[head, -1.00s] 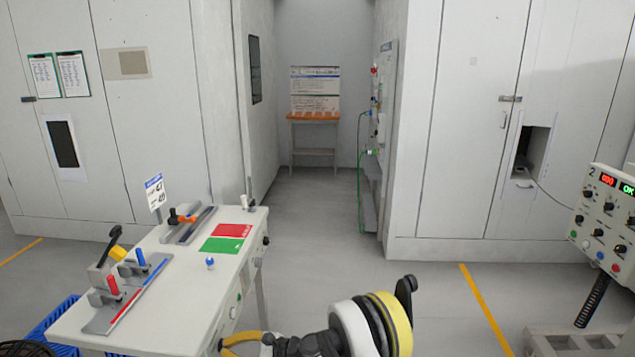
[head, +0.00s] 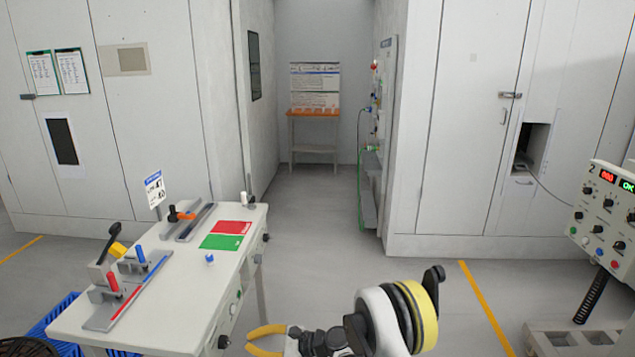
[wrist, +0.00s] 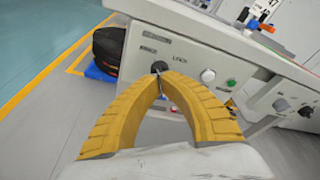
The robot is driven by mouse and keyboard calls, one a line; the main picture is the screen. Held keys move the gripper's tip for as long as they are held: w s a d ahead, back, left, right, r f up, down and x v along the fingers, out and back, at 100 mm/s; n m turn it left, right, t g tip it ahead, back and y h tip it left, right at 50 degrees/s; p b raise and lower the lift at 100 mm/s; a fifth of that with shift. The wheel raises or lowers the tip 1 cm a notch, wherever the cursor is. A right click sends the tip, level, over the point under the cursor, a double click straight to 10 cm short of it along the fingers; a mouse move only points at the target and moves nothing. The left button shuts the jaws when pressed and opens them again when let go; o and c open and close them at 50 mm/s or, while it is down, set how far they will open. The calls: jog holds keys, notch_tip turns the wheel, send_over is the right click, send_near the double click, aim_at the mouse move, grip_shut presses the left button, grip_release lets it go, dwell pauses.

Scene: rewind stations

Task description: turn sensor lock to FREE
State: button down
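The sensor lock appears to be the small black knob (wrist: 159,66) on the bench's pale front panel, beside a label that seems to read LOCK. In the head view a black knob (head: 223,341) sits low on the bench's side. My gripper (wrist: 162,77) has yellow fingers whose tips meet just in front of the knob, partly covering it in the wrist view. The knob's pointer setting is too small to read.
A white button (wrist: 208,75) and a green button (wrist: 231,84) lie right of the knob. The bench top (head: 180,290) carries levers, a red pad (head: 232,227) and a green pad (head: 222,242). A control panel (head: 605,215) stands at far right. Open floor lies behind my gripper.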

jog(key=shift+w+a, duration=0.15)
jog(key=shift+a, duration=1.55)
jog(key=shift+w+a, duration=0.1)
jog(key=shift+a, duration=1.55)
jog(key=shift+f, duration=0.3)
jog(key=shift+s+r, duration=0.1)
jog(key=shift+r, duration=0.05)
jog(key=shift+s+r, duration=0.15)
jog(key=shift+r, duration=0.05)
send_near(216, 340)
jog(key=shift+w+f, duration=0.45)
jog(key=shift+f, duration=0.25)
